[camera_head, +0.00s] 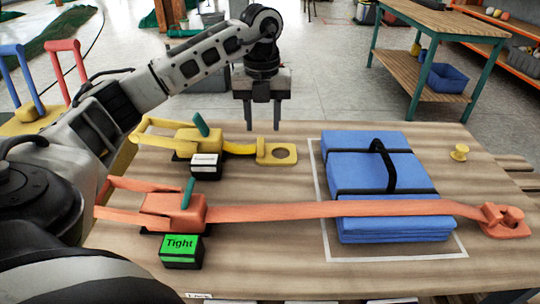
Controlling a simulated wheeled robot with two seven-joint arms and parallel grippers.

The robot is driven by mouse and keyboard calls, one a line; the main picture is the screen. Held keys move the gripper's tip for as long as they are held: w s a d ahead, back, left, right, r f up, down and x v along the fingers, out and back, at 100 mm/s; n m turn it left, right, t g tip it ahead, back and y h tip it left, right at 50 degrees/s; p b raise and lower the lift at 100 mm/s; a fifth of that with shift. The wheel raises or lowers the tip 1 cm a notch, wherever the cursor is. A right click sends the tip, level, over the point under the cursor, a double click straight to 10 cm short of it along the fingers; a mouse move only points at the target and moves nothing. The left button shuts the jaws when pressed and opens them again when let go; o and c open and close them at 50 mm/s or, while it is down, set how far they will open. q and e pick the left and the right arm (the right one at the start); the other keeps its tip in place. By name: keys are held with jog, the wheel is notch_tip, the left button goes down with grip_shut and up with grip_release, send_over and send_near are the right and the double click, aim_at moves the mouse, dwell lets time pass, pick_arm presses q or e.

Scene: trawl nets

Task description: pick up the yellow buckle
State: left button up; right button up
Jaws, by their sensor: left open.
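The yellow buckle (277,154) is a flat plate with a round hole, lying on the wooden table (290,270). A short yellow strap (239,149) joins it to a yellow ratchet (196,141) on its left. My left gripper (263,117) points down above and just behind the buckle, with its two fingers apart and nothing between them. The fingertips look clear of the buckle. My right gripper is not in view.
An orange strap (270,211) runs from an orange ratchet (172,212) across a blue stack (372,165) to an orange hook (503,220). A green "Tight" box (181,252) stands in front.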

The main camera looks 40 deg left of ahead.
aim_at(261, 141)
pick_arm(q)
jog(key=f, duration=0.6)
jog(key=shift+s+a+f+b, duration=0.1)
jog(key=shift+a+f+b, duration=0.15)
jog(key=shift+b, duration=0.05)
grip_shut()
